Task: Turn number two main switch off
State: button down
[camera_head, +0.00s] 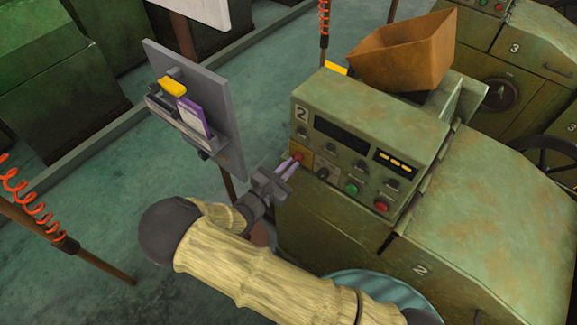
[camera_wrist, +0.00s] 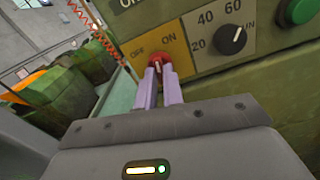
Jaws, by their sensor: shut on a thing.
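The number two machine (camera_head: 345,135) stands at centre right, with a "2" plate at its upper left corner. Its main switch is a red rotary knob (camera_wrist: 158,62) on a yellow plate (camera_wrist: 145,47) marked OFF on the left and ON on the right. My gripper (camera_head: 291,164) reaches the panel's left end from the lower left. In the wrist view my gripper's two pale purple fingers (camera_wrist: 159,85) are shut on the red knob, one on each side. The knob's pointer is partly hidden between the fingers, so its exact setting is hard to tell.
Right of the switch are a black dial (camera_wrist: 232,40), a green button (camera_head: 351,188) and a red button (camera_head: 381,206). A grey board (camera_head: 215,110) on a post stands left of the machine. An orange hopper (camera_head: 405,52) sits on top. Green floor lies open at left.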

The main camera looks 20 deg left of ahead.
jog(key=n, duration=0.5)
jog(key=shift+r+n+p, duration=0.1)
jog(key=shift+n+p, duration=0.2)
jog(key=shift+p, duration=0.05)
jog(key=n, duration=0.5)
jog(key=shift+a+n+p, duration=0.1)
jog(key=shift+n+p, duration=0.2)
jog(key=shift+p, duration=0.1)
jog(key=c, duration=1.5)
grip_release()
